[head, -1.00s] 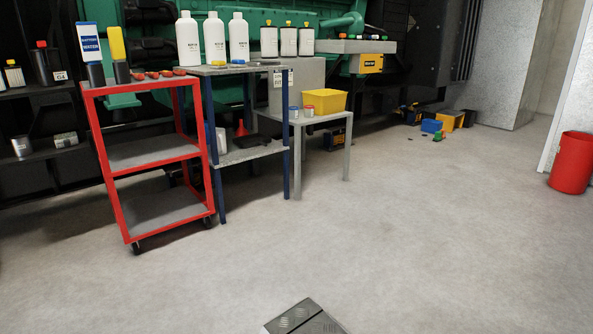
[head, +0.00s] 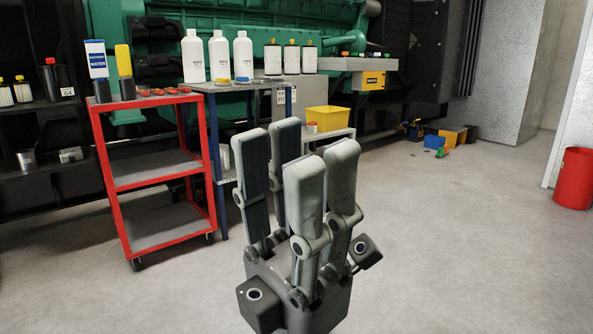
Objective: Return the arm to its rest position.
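My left gripper (head: 292,150) stands large in the lower middle of the head view, its grey fingers pointing up and away from me. The fingers are apart and nothing shows between them, so it is open and empty. It appears in front of the blue-legged bench and low table, hiding parts of both, and touches nothing that I can see. My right gripper is not in view.
A red cart (head: 157,247) stands at left, beside a blue-legged bench (head: 213,135) with white bottles. A yellow bin (head: 327,119) sits on a low table behind my gripper. A red bucket (head: 573,178) is far right. Floor at right (head: 470,250) is clear.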

